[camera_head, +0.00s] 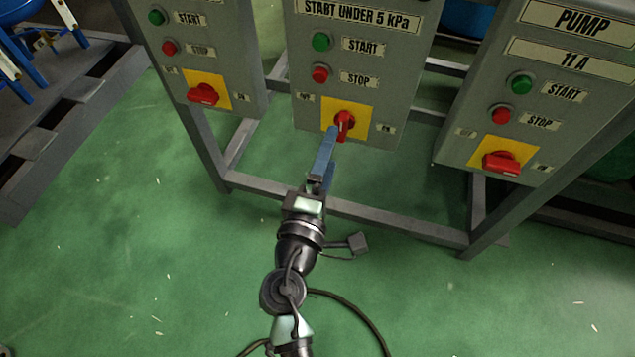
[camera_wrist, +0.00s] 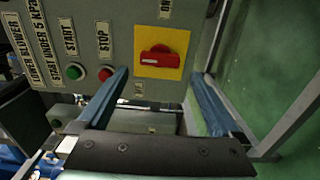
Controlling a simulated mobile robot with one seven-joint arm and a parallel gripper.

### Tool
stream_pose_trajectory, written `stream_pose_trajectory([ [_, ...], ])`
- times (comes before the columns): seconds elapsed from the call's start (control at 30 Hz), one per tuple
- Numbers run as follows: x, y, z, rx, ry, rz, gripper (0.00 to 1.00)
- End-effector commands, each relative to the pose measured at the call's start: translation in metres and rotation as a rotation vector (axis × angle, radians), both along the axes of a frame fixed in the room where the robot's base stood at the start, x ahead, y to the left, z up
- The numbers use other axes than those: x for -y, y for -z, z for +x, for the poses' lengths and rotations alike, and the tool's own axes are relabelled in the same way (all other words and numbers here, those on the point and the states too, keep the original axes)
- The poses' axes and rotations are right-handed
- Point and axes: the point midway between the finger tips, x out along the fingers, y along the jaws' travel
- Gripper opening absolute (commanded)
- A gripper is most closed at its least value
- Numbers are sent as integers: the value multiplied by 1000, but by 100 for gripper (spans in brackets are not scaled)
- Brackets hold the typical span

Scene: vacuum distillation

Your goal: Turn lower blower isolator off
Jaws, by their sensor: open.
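The lower blower isolator is a red rotary handle (camera_head: 344,124) on a yellow plate (camera_head: 362,112), low on the middle grey panel. The handle stands roughly upright on the panel, with a small label to each side. In the wrist view, which is turned sideways, the red handle (camera_wrist: 158,56) lies between and beyond the blue fingertips. My gripper (camera_head: 332,135) has its blue fingers pointing at the handle from below and in front. In the wrist view my gripper (camera_wrist: 160,74) is open, its fingers spread wide and empty. Contact with the panel cannot be told.
Above the handle are a green start button (camera_head: 321,41) and red stop button (camera_head: 320,74). Similar panels flank it, with red handles at left (camera_head: 203,95) and right (camera_head: 501,162) lying roughly sideways. A grey frame (camera_head: 350,213) carries the panels. Green floor in front is clear.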

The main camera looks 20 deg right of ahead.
Motion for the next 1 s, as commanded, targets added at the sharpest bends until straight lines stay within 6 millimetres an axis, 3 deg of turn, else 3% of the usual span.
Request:
stream_pose_trajectory([
  [0.2, -27, 0, -38, -3, -4, -1, 100],
  [0.4, -39, 0, -57, -3, -1, -2, 100],
  [1.0, -42, 0, -61, -1, -1, -2, 100],
])
